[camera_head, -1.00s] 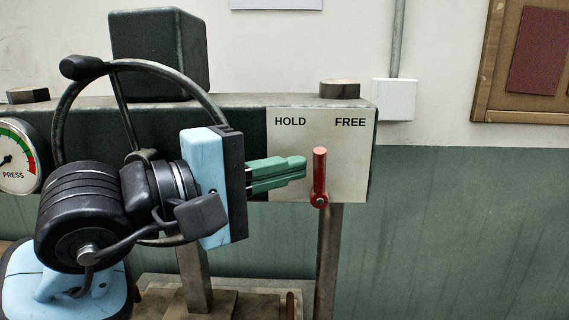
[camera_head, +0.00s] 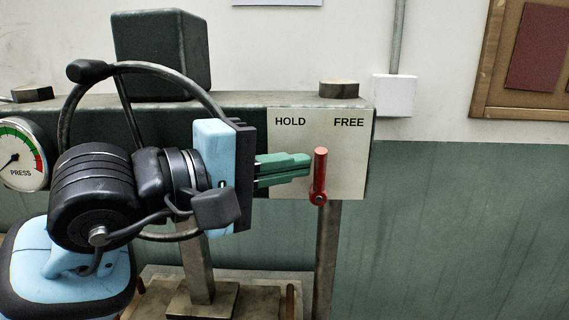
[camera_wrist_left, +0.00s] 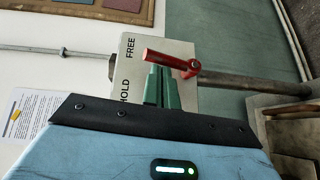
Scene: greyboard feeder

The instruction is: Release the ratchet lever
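The red ratchet lever (camera_head: 320,175) stands upright on its pivot at the right of a pale plate (camera_head: 346,165) marked HOLD at left and FREE at right. Its top sits between the two words. My left gripper (camera_head: 309,164) has green fingers lying close together, pointing right. Their tips are at the lever's left side, very near or touching it. In the left wrist view the lever (camera_wrist_left: 172,60) crosses just beyond the fingertips (camera_wrist_left: 160,72), and nothing shows between the fingers. My right gripper is not in view.
A handwheel (camera_head: 205,98) rises behind my left arm. A pressure gauge (camera_head: 22,153) is at the far left. A dark block (camera_head: 163,55) sits on top of the beam. A post (camera_head: 325,255) stands below the lever. The space right of the plate is clear.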

